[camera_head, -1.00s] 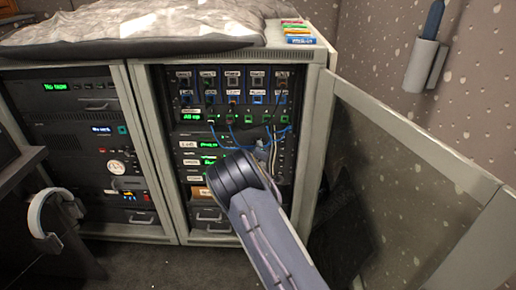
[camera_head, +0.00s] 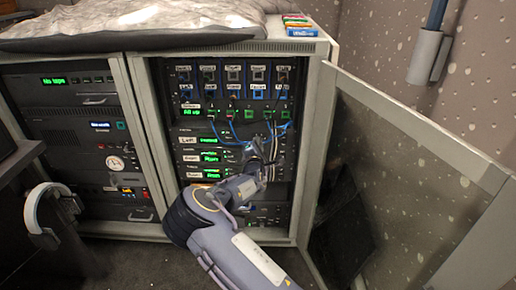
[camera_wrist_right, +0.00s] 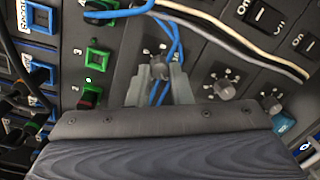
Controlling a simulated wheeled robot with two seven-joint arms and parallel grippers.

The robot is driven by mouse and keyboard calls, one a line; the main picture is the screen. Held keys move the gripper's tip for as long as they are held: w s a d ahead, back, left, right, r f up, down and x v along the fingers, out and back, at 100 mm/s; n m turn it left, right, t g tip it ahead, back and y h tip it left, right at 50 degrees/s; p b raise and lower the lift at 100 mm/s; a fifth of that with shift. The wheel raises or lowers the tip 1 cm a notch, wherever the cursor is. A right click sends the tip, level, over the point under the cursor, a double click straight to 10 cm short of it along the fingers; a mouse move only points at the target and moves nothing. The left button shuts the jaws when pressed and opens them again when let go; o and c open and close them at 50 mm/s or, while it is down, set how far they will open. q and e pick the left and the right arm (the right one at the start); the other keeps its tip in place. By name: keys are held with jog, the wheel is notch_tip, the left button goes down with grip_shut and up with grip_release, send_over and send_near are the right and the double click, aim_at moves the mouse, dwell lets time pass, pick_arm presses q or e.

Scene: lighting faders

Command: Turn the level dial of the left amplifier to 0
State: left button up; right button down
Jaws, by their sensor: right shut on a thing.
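The left amplifier (camera_head: 188,141) is the top one of a stack of amplifiers in the open rack cabinet, with a white "Left" label and a green display. Its level dial (camera_wrist_right: 158,69) is a grey knob with pale marks around it in the right wrist view. My right gripper (camera_head: 252,152) reaches up to the right part of this amplifier. In the right wrist view its fingers (camera_wrist_right: 154,88) are closed on both sides of the dial. The dial's pointer and exact setting cannot be made out. In the head view my gripper hides the dial. My left gripper is not in view.
Two more dials (camera_wrist_right: 222,88) sit beside it on the amplifiers below. Blue cables (camera_wrist_right: 165,40) and black and white cables run close to the fingers. The open glass door (camera_head: 400,170) stands right of my arm.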

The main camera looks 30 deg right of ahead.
jog(key=shift+n, duration=0.5)
jog(key=c, duration=1.3)
grip_release()
jog(key=p+v, duration=0.1)
jog(key=v, duration=0.6)
jog(key=shift+s+a+f, duration=0.1)
jog(key=shift+s+a, duration=0.15)
jog(key=shift+s, duration=0.1)
